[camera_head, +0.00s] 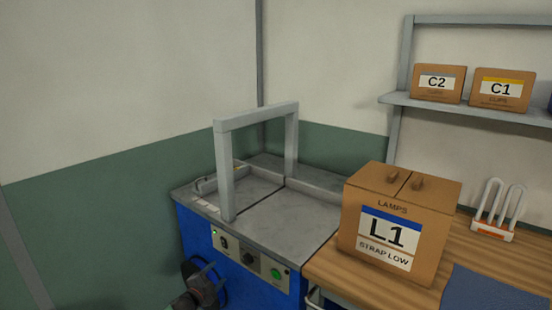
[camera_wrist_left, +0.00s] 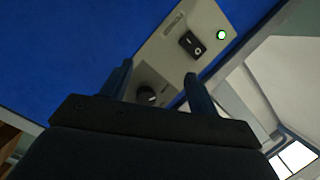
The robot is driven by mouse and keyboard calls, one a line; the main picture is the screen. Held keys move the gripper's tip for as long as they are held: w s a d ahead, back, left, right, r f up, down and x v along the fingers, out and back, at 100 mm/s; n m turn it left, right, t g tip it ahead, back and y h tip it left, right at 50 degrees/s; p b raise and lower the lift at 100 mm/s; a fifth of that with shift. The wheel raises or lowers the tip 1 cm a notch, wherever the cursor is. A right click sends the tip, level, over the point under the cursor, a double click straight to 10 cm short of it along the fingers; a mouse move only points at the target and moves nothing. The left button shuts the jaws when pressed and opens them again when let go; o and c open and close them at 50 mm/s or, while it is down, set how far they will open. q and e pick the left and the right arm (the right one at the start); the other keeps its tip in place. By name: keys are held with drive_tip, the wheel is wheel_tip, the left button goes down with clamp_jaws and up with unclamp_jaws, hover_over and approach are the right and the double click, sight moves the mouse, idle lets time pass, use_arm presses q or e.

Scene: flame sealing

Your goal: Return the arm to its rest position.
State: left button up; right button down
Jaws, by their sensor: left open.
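My left gripper (camera_head: 204,284) is low in the head view, in front of the blue side of the strapping machine (camera_head: 285,225). In the left wrist view its two fingers (camera_wrist_left: 157,82) are apart with nothing between them. Beyond them is the machine's control panel (camera_wrist_left: 175,55) with a rocker switch, a dark knob and a lit green lamp. I cannot tell whether the fingers touch the panel. The panel also shows in the head view (camera_head: 236,251), with a green button at its right end. My right gripper is not in view.
A grey arch (camera_head: 256,116) stands on the machine's top. A carton marked L1 (camera_head: 386,238) sits on the wooden table (camera_head: 345,285) at right, near a white coiled item (camera_head: 497,210) and a dark blue mat (camera_head: 492,290). Cartons C2 (camera_head: 437,83) and C1 (camera_head: 501,89) are on a shelf.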

use_arm(q)
wheel_tip(320, 180, up, 6)
drive_tip(key=s+a+r+n+g+y, duration=0.1)
drive_tip(key=a+n+y, duration=0.1)
drive_tip(key=n+y, duration=0.5)
drive_tip(key=s+d+r+n+g+y, duration=0.1)
drive_tip(key=s+d+n+g, duration=0.15)
drive_tip(key=s, duration=0.55)
drive_tip(key=s+d+f+n+g+h, duration=0.1)
drive_tip(key=s+d+n+g, duration=0.2)
drive_tip(key=s, duration=1.3)
drive_tip(key=s+d+f+g+h, duration=0.15)
drive_tip(key=s+d+g, duration=0.25)
drive_tip(key=s, duration=1.2)
drive_tip(key=s+d+f+n+g, duration=0.1)
drive_tip(key=s+f, duration=0.3)
drive_tip(key=s, duration=0.4)
drive_tip(key=s+d+f+g+p, duration=0.1)
drive_tip(key=s+f, duration=0.3)
drive_tip(key=s, duration=0.4)
drive_tip(key=shift+s+f+n+g, duration=0.3)
drive_tip(key=shift+n+g, duration=0.05)
drive_tip(key=shift+g, duration=0.2)
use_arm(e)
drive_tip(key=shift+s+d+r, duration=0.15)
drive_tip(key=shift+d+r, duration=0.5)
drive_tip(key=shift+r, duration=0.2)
